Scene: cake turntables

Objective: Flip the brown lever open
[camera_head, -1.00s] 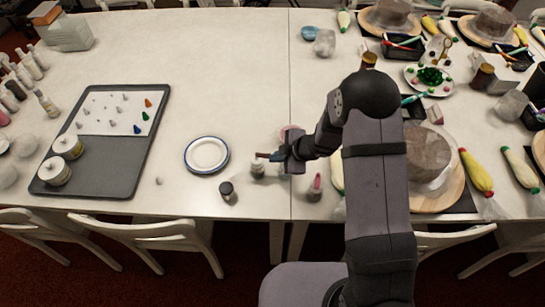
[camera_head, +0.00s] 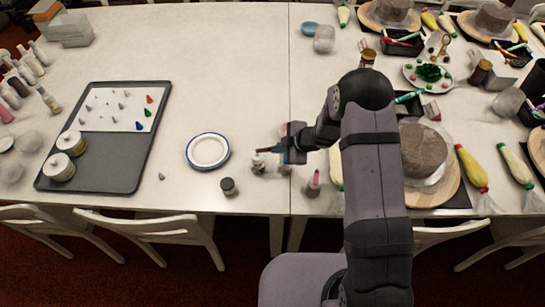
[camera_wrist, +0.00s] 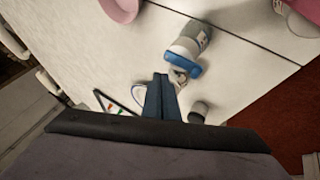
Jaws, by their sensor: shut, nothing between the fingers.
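No brown lever can be made out clearly in either view. My gripper (camera_head: 284,152) is shut and empty, above the table near its front edge. In the wrist view its blue fingertips (camera_wrist: 162,84) are close to a pale bottle-like object (camera_wrist: 190,40) with a blue part (camera_wrist: 183,62) across it. I cannot tell whether they touch. In the head view a small white bottle (camera_head: 258,164) stands just left of and below the gripper. Another small grey object (camera_head: 284,169) is partly hidden under the gripper.
A dark-capped jar (camera_head: 228,186) and a blue-rimmed plate (camera_head: 208,151) are to the left. A pink-tipped bottle (camera_head: 314,183) stands to the right. A grey tray (camera_head: 108,178) lies farther left. A cake turntable (camera_head: 440,190) is right of my arm.

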